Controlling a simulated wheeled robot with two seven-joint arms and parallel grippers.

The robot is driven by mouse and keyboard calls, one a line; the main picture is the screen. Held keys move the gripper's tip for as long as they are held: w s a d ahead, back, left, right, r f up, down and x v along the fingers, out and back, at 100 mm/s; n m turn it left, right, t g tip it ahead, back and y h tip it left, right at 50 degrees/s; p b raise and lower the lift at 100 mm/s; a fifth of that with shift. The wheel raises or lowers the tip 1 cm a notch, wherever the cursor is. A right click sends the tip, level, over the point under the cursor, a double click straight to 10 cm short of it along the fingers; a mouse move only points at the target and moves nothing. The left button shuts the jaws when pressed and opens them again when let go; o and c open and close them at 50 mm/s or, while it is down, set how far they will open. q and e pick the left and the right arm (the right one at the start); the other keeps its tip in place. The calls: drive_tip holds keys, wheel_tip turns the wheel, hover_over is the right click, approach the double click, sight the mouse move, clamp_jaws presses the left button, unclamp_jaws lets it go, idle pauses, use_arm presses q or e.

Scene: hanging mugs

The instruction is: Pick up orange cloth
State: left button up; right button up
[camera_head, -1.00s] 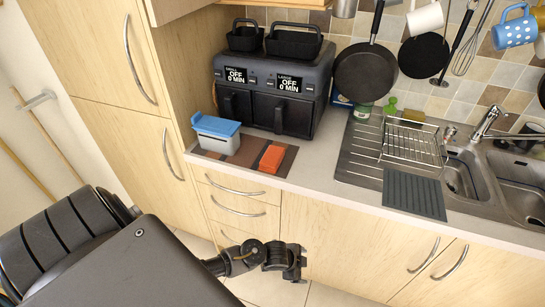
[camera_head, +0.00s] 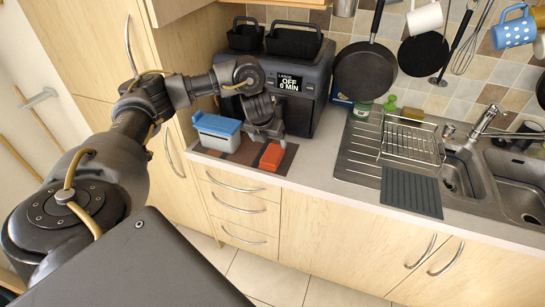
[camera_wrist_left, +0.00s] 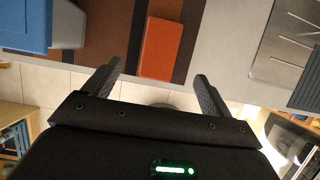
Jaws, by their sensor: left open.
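The orange cloth (camera_head: 272,157) is a small folded block lying on a brown striped mat (camera_head: 287,163) on the counter. My left gripper (camera_head: 266,136) is just behind and above it in the head view, in front of the air fryer. In the left wrist view the cloth (camera_wrist_left: 157,48) lies ahead of the two spread fingers (camera_wrist_left: 157,80), roughly midway between them. The left gripper is open and empty. The cloth appears apart from both fingers. My right gripper does not show.
A grey box with a blue lid (camera_head: 215,131) stands left of the cloth, close to my left gripper. The dark air fryer (camera_head: 300,90) stands behind. The dish rack (camera_head: 413,145) and sink (camera_head: 480,185) are to the right. Bare counter lies between mat and drainer.

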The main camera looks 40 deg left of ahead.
sight(273, 151)
use_arm(q)
drive_tip(key=x, duration=0.5)
drive_tip(key=shift+w+a+f, duration=0.1)
drive_tip(key=shift+w+f, duration=0.05)
drive_tip(key=shift+f, duration=0.2)
drive_tip(key=shift+w+f, duration=0.1)
drive_tip(key=shift+f, duration=0.05)
drive_tip(key=p+x, duration=0.2)
drive_tip(key=x, duration=0.3)
drive_tip(key=shift+w, duration=0.2)
drive_tip(key=shift+c, duration=0.4)
drive_tip(key=c, duration=1)
